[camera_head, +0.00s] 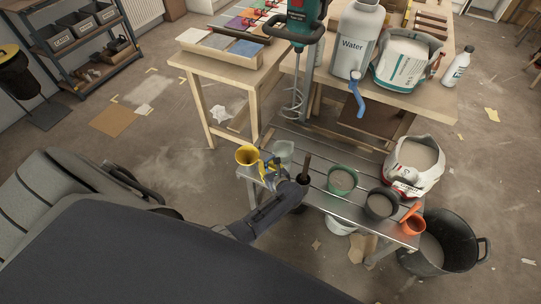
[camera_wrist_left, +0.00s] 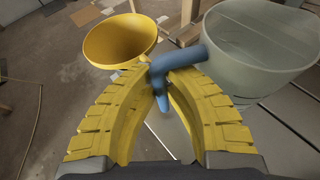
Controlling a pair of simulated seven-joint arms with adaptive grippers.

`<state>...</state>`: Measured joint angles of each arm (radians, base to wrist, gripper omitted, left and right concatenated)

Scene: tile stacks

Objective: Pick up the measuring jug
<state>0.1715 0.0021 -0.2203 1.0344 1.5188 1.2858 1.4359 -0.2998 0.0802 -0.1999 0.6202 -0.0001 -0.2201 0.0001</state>
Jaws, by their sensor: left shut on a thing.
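The measuring jug (camera_head: 283,153) is a pale translucent vessel at the left end of the slatted metal bench (camera_head: 314,180). It fills the upper right of the left wrist view (camera_wrist_left: 262,50), where its blue handle (camera_wrist_left: 180,58) shows. My left gripper (camera_head: 268,168) is at the jug's near left side. In the wrist view its yellow ribbed fingers (camera_wrist_left: 159,82) are closed on the blue handle. I cannot tell whether the jug's base touches the bench. My right gripper is not in view.
A mixer (camera_head: 298,30) hangs behind.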

